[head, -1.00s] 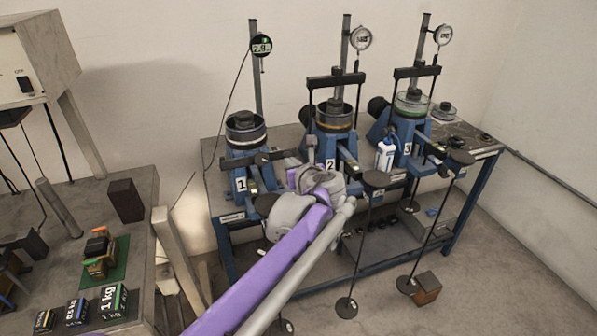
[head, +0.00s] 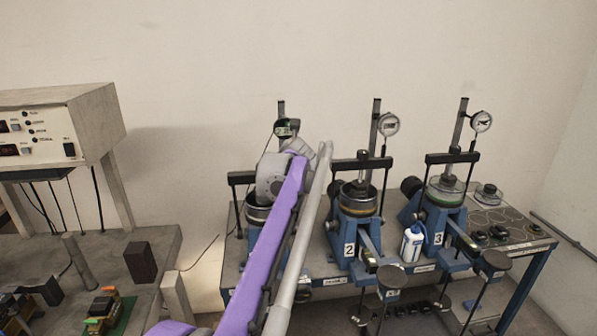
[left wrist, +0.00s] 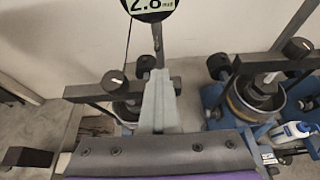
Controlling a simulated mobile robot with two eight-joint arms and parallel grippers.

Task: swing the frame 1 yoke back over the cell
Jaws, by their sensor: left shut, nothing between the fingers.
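The frame 1 yoke (head: 241,178) is a black crossbar standing raised over the frame 1 cell (head: 257,213), level with the other yokes. My arm hides its right part in the head view. In the left wrist view the yoke (left wrist: 84,92) runs behind my fingers, with the cell (left wrist: 126,110) below it. The round dial gauge (head: 287,127) is above; in the left wrist view the gauge (left wrist: 150,6) reads about 2.8. My left gripper (left wrist: 160,88) is shut and empty, close to the bar; I cannot tell whether it touches. My right gripper is out of view.
Frame 2, with its yoke (head: 362,165), stands just right of my arm. Frame 3 (head: 437,220) is farther right. A white bottle (head: 412,243) stands between them. A side bench with a control box (head: 60,128) is at left.

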